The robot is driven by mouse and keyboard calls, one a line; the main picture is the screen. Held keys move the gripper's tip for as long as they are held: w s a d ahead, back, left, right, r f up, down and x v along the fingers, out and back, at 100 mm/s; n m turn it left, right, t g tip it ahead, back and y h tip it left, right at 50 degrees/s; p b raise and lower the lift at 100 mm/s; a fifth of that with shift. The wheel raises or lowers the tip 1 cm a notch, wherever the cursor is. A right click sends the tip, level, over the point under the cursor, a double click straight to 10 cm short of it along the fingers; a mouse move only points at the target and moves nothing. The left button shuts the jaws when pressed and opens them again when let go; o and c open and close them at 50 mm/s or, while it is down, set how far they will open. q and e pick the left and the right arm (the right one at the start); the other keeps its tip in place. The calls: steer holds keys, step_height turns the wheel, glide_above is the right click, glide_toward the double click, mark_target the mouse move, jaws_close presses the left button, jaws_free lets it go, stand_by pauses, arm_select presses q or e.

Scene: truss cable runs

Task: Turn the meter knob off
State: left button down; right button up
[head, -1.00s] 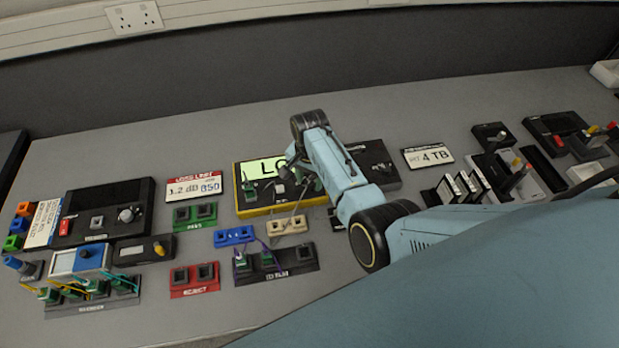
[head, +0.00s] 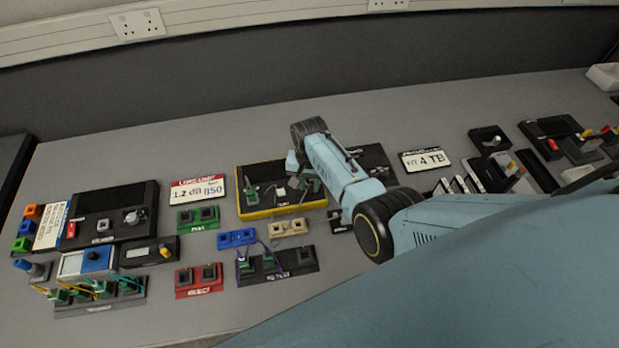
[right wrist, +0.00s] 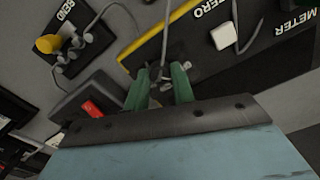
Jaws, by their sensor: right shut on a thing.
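The meter (head: 283,211) is a dark box with a yellow rim near the middle of the bench. Its display area is dark. In the right wrist view, the meter's yellow edge (right wrist: 178,14), a METER label and a white button (right wrist: 223,36) show. My right gripper (right wrist: 161,86) has green fingers that are shut around a small dark knob (right wrist: 161,74) on the meter; the fingers hide most of it. In the head view my right gripper (head: 309,180) reaches down over the meter's right part. My left gripper is not in view.
A red LONG LIMIT card (head: 198,188) lies left of the meter. A 4 TB card (head: 425,160) lies to the right.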

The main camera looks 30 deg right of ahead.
mark_target(310, 186)
steer(key=shift+n+p, duration=0.85)
steer(key=shift+n, duration=1.25)
steer(key=o, duration=1)
steer(key=shift+r, duration=0.1)
steer(key=shift+r, duration=0.35)
steer(key=shift+r+p, duration=1.5)
steer(key=shift+r, duration=4.75)
